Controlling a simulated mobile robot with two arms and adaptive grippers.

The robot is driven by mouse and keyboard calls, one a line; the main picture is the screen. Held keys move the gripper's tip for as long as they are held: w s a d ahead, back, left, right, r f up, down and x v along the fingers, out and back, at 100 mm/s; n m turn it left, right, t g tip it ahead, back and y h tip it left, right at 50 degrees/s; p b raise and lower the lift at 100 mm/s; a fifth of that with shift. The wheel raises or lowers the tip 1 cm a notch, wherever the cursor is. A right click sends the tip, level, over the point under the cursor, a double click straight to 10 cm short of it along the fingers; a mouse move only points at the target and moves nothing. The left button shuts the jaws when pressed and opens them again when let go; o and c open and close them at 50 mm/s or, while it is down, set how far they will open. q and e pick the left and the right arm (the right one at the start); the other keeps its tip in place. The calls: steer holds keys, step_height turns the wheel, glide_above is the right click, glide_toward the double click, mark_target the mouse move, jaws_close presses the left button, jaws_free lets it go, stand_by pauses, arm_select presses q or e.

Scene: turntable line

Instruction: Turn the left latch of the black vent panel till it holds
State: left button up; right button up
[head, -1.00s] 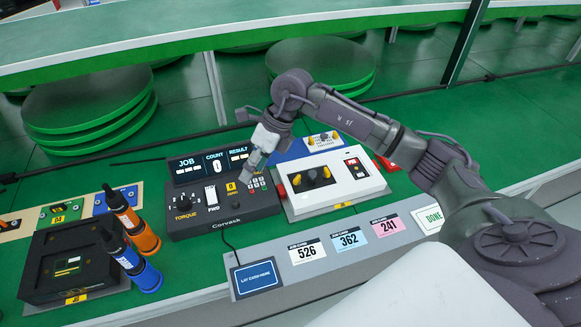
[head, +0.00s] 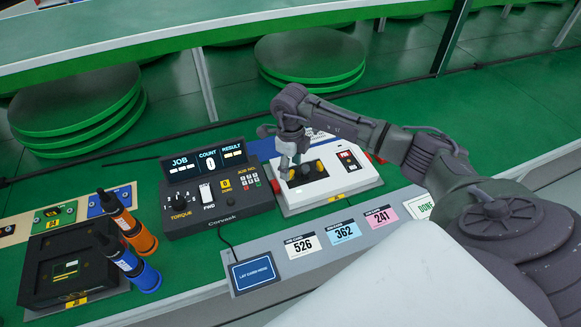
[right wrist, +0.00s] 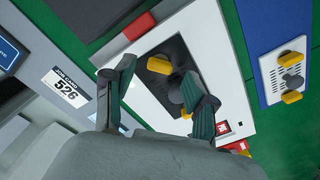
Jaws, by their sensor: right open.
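The black vent panel (head: 301,181) sits in the top of a white housing (head: 336,184), right of the controller. My left gripper is not in view.
The black controller (head: 215,190) stands left of the housing. A white vented plate with yellow latches (right wrist: 289,76) lies on a blue mat behind. Number cards (head: 302,243) lie in front. Blue and orange tools (head: 146,277) stand at left beside a black fixture (head: 50,262).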

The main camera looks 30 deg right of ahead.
steer(key=shift+f, duration=1)
jaws_close()
